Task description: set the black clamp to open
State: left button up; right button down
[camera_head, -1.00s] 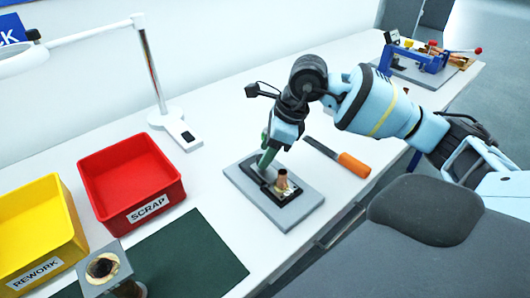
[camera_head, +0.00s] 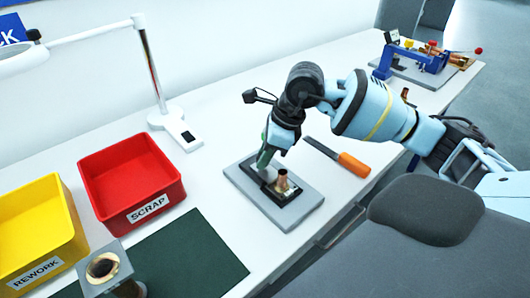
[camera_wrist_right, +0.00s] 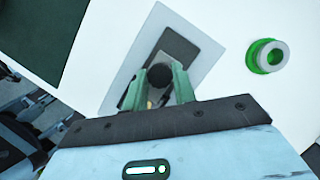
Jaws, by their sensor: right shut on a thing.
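The black clamp (camera_head: 291,193) sits on a grey plate (camera_head: 242,187) on the white bench, with a short copper tube (camera_head: 282,181) standing upright at its near end. My right gripper (camera_head: 265,157) comes down over the far end of the clamp. In the right wrist view, its green fingers (camera_wrist_right: 159,88) are shut on a round black knob (camera_wrist_right: 160,75), which appears to be the clamp's handle end. The gripper hides most of the handle, so its angle is hard to tell. My left gripper is not in view.
An orange-handled tool (camera_head: 352,164) lies right of the plate. A red SCRAP bin (camera_head: 130,180), a yellow REWORK bin (camera_head: 36,230) and a dark green mat (camera_head: 190,262) are left. A lamp base (camera_head: 175,130) stands behind. A blue fixture (camera_head: 412,60) is far right.

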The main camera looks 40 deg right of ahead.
aim_at(270, 165)
jog(key=shift+w+a, duration=0.1)
jog(key=shift+w, duration=1.2)
jog(key=shift+r, duration=0.1)
jog(key=c, duration=1.1)
grip_release()
jog(key=shift+w, duration=0.15)
jog(key=v, duration=0.7)
jog(key=shift+s+r+b, duration=0.25)
jog(key=shift+r+b, duration=0.05)
jog(key=shift+f, duration=0.1)
